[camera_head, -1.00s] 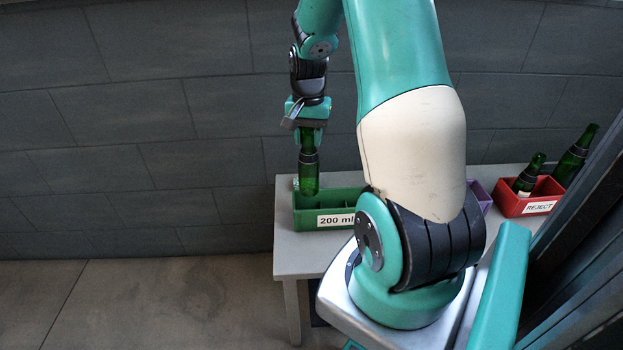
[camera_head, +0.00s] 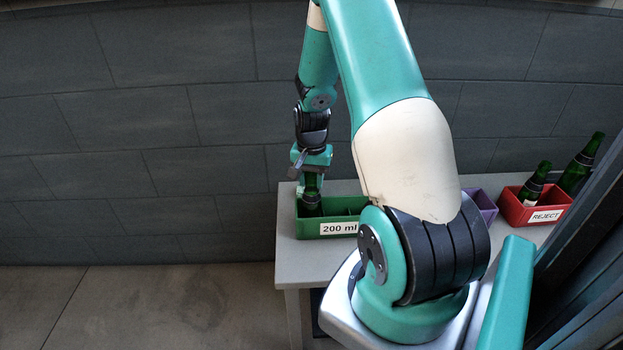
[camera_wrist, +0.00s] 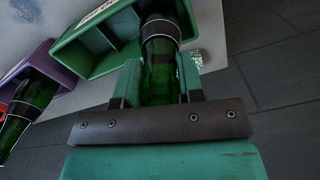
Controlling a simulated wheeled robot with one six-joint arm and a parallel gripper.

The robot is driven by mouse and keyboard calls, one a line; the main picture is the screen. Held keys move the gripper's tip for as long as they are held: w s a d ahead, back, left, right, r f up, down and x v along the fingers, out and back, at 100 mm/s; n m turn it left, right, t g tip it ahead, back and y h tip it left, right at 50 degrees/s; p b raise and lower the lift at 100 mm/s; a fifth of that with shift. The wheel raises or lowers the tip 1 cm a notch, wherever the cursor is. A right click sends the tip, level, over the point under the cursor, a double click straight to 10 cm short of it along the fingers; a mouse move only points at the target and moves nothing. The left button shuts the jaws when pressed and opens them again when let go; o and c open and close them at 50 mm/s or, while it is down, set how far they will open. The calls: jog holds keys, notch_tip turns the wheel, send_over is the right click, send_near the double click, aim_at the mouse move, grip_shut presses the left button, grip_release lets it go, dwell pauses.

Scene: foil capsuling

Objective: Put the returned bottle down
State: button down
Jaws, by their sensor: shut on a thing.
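A green glass bottle (camera_head: 311,190) is upright in my gripper (camera_head: 312,176), which is shut on it. Its lower part is down inside the left end of the green crate (camera_head: 325,229) labelled "200 ml". In the wrist view the bottle (camera_wrist: 160,62) stands between my gripper's fingers (camera_wrist: 160,85), its far end in an outer compartment of the green crate (camera_wrist: 85,62). The bottle's base is hidden by the crate's front wall, so I cannot tell whether it touches the floor of the compartment.
The crate stands on a light grey table (camera_head: 292,262). A purple crate (camera_head: 484,205) is right of it, partly behind my arm. Further right, a red crate (camera_head: 515,212) labelled "REJECT" holds a bottle (camera_head: 535,183); another bottle (camera_head: 579,165) shows beside or behind it.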

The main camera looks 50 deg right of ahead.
jog(key=c, duration=0.7)
grip_release()
jog(key=shift+f, duration=0.15)
jog(key=shift+c, duration=0.2)
notch_tip(320, 180, up, 12)
jog(key=shift+r+p, duration=0.2)
jog(key=shift+p, duration=0.5)
jog(key=s+a+r+n+y, duration=0.1)
jog(key=a+r+n, duration=0.25)
jog(key=a, duration=0.45)
jog(key=a+r+n+t, duration=0.15)
jog(key=a+n, duration=0.25)
jog(key=a, duration=0.5)
jog(key=s+a+r+n+y, duration=0.1)
jog(key=a+r+n, duration=0.25)
jog(key=a, duration=0.45)
jog(key=s+a+r+n+g+y, duration=0.1)
jog(key=s+a+r+n+y, duration=0.1)
jog(key=s+a+n, duration=0.7)
jog(key=s+a+r, duration=0.1)
jog(key=s+a, duration=0.3)
jog(key=shift+s+a+r, duration=0.15)
jog(key=shift+a+r, duration=0.15)
jog(key=shift+g, duration=0.25)
